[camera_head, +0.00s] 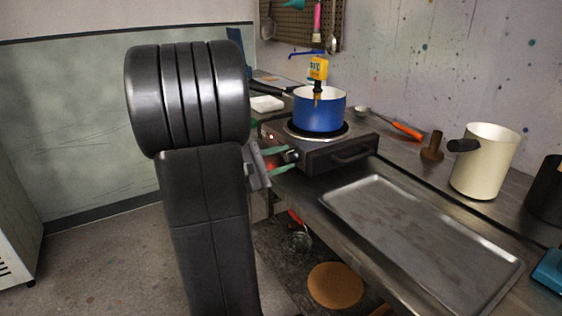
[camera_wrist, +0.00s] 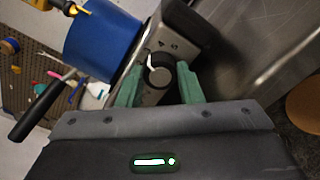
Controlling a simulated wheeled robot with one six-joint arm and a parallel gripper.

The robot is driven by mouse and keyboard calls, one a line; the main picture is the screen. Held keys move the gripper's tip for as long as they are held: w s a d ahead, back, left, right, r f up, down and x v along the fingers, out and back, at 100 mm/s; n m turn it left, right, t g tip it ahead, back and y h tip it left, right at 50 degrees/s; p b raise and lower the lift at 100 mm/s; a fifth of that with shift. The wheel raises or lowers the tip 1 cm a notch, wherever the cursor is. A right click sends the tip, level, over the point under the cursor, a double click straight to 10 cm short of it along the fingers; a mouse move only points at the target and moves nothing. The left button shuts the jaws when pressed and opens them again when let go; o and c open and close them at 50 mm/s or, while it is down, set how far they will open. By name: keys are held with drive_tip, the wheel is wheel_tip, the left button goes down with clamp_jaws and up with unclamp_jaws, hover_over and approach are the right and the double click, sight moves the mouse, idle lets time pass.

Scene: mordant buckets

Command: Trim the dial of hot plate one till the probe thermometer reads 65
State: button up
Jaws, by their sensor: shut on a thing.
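The hot plate (camera_head: 330,151) is a dark metal box on the bench, with a small red light on its front. Its dial (camera_wrist: 158,72) is a dark knob with a white pointer line. A blue pot (camera_head: 320,112) sits on the plate and also shows in the wrist view (camera_wrist: 102,42). The yellow probe thermometer (camera_head: 318,70) stands at the pot; its small display seems to read 55°C, but the digits are hard to read.
A bare metal tray (camera_head: 420,240) lies right of the hot plate. Behind it are an orange-handled tool (camera_head: 408,131), a brown weight-like piece (camera_head: 432,147) and a cream pot (camera_head: 485,160). A black-handled pan sits behind the plate. A round brown stool top (camera_head: 335,285) is below the bench.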

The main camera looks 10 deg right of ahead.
drive_tip(key=o, duration=1)
drive_tip(key=p+v, duration=0.1)
drive_tip(key=v, duration=1.3)
drive_tip(key=shift+d, duration=0.1)
drive_tip(key=shift+d, duration=0.15)
drive_tip(key=b+x, duration=0.1)
drive_tip(key=x, duration=1.2)
drive_tip(key=shift+w+d, duration=0.15)
drive_tip(key=shift+d, duration=0.1)
